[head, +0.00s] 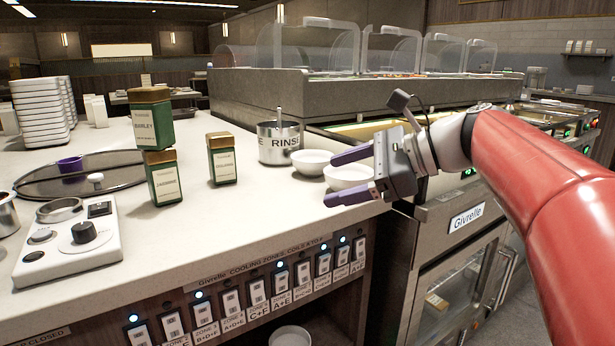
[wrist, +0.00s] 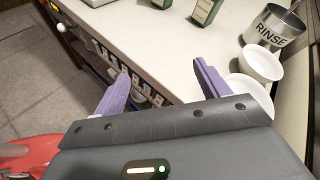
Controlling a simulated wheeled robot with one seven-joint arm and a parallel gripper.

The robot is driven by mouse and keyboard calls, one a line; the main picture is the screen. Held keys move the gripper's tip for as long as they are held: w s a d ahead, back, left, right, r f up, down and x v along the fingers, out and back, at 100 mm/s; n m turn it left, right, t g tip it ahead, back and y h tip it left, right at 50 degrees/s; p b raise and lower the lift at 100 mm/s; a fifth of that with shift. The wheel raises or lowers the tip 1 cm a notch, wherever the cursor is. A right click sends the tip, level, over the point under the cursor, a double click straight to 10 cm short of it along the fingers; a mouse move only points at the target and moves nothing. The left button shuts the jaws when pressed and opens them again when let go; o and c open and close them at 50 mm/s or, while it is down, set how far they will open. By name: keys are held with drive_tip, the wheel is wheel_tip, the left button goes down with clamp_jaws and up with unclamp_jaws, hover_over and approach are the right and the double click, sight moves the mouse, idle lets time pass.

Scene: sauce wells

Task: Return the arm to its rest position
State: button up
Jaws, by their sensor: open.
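My gripper (head: 341,174) is open and empty, with its two purple fingers apart. In the head view it hangs over the counter's front edge at the right, close to two white bowls. In the wrist view the fingers (wrist: 160,88) point toward the counter edge, with nothing between them but the counter side and top. My red arm reaches in from the right of the head view. One white bowl (head: 349,178) is partly hidden behind the fingers; whether they touch it, I cannot tell. The other white bowl (head: 311,161) stands just behind it.
A metal RINSE pot (head: 279,147) stands behind the bowls. Green tins (head: 222,158) stand left of it, two of them stacked (head: 152,118). A control box (head: 68,240) sits at the left. A glass-covered sauce station (head: 300,90) runs along the back. The counter's front middle is clear.

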drive_tip(key=s+d+f+n+h, duration=0.3)
drive_tip(key=s+f+n+h, duration=0.1)
drive_tip(key=f, duration=0.4)
drive_tip(key=s+d+f+n+h, duration=0.3)
drive_tip(key=s+f+n+h, duration=0.1)
drive_tip(key=s+f+n, duration=0.3)
drive_tip(key=s+d+f+n+t+h, duration=0.1)
drive_tip(key=s+d+f+n+h, duration=0.2)
drive_tip(key=s+f+n, duration=0.3)
wheel_tip(320, 180, down, 4)
drive_tip(key=s+h, duration=0.1)
drive_tip(key=s, duration=0.1)
drive_tip(key=shift+s+d+r+p, duration=0.2)
drive_tip(key=shift+s+d+p, duration=0.1)
drive_tip(key=shift+s+p, duration=0.1)
drive_tip(key=shift+c, duration=0.4)
